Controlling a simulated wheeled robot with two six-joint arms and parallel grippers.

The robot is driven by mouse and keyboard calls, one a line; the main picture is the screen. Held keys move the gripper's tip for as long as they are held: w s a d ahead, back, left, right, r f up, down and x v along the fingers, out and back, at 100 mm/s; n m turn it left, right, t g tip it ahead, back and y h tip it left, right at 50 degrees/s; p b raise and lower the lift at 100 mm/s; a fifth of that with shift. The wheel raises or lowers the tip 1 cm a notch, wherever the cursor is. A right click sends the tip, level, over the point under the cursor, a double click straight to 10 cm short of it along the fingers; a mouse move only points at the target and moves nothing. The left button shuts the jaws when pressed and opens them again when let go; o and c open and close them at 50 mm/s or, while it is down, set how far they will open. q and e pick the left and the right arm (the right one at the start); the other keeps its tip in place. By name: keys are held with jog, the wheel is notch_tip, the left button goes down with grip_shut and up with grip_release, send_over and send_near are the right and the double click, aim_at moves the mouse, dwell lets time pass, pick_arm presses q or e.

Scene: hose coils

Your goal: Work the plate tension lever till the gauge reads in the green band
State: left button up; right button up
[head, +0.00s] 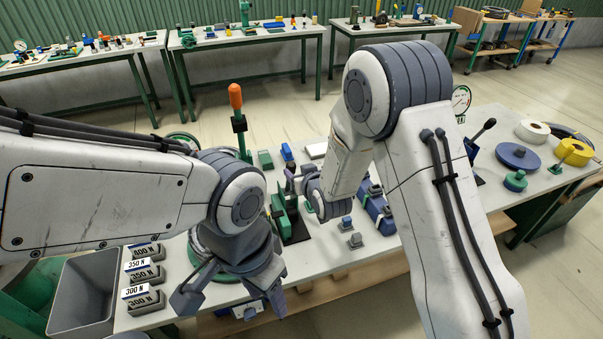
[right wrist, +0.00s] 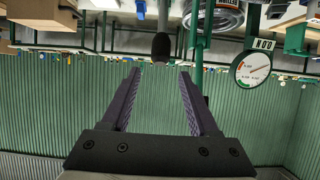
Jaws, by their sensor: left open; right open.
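A round white gauge (head: 461,100) stands behind my right arm in the head view. A gauge (right wrist: 252,68) with a coloured arc also shows upside down in the right wrist view; its reading is too small to tell. A black-knobbed lever (head: 485,127) tilts up right of the gauge. In the right wrist view a dark knob (right wrist: 162,47) on a stalk lies beyond my right fingertips, apparently not gripped. My right gripper (right wrist: 160,72) is open; in the head view it is small and partly hidden. My left gripper (head: 232,302) is open and empty over the table's front.
An orange-topped green post (head: 236,97) rises behind my left wrist. Labelled weights (head: 143,298) and a grey bin (head: 85,295) are at the left. A blue disc (head: 517,156) and a yellow roll (head: 573,151) lie at the right. Green and blue fixtures crowd the middle.

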aim_at(292, 165)
jog(key=shift+x, duration=2.8)
jog(key=shift+w+a+f+b, duration=0.15)
jog(key=shift+w+b, duration=0.1)
jog(key=shift+b, duration=0.45)
jog(key=shift+c, duration=0.3)
